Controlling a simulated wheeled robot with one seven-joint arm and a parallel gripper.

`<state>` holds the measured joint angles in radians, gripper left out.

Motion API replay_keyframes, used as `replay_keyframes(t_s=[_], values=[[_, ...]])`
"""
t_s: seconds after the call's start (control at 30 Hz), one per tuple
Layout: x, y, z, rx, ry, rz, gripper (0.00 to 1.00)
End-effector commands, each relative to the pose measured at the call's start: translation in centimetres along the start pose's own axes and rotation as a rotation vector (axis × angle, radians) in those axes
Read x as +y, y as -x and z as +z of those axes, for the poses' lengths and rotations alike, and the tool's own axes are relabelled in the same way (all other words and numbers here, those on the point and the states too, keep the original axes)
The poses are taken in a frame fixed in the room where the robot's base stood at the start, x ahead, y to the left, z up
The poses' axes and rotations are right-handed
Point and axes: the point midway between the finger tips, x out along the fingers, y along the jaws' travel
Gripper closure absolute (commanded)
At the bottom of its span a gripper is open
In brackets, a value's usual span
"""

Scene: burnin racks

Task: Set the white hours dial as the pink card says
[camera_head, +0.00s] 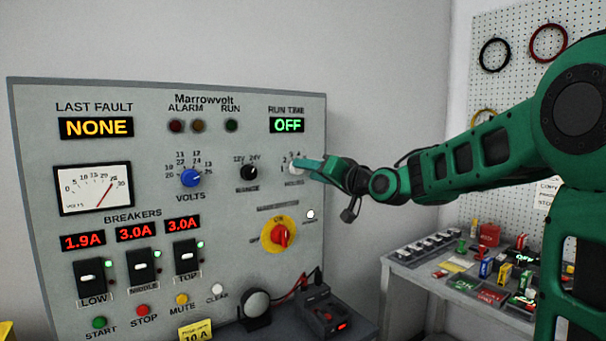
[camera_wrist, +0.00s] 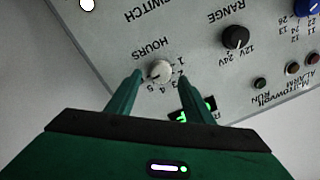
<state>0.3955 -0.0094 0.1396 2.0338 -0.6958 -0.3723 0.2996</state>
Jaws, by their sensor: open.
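The white hours dial (camera_wrist: 160,71) is a small round knob on the grey panel, with printed numbers around part of it. In the wrist view it lies between the two green fingertips of my open gripper (camera_wrist: 160,77), with a gap seen on both sides. In the head view my gripper (camera_head: 318,168) is at the panel and partly covers the dial (camera_head: 295,165). The dial's setting is too small to read surely. The run time display (camera_head: 287,125) above it reads OFF. I cannot make out a pink card in either view.
The black range knob (camera_head: 249,172) and blue volts knob (camera_head: 190,178) are left of the dial. A red rotary switch (camera_head: 281,236) on a yellow plate is below. A yellow card (camera_head: 195,331) is at the panel's foot. A cluttered bench (camera_head: 405,268) stands at right.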

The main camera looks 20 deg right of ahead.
Motion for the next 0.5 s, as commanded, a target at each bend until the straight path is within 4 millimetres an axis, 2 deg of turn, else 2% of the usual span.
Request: replay_keyframes(t_s=[0.2,0.5], values=[[0.1,-2.2,0.0,-0.001,-0.001,0.0,0.53],[0.0,-2.6,0.0,0.0,0.0,0.001,0.53]])
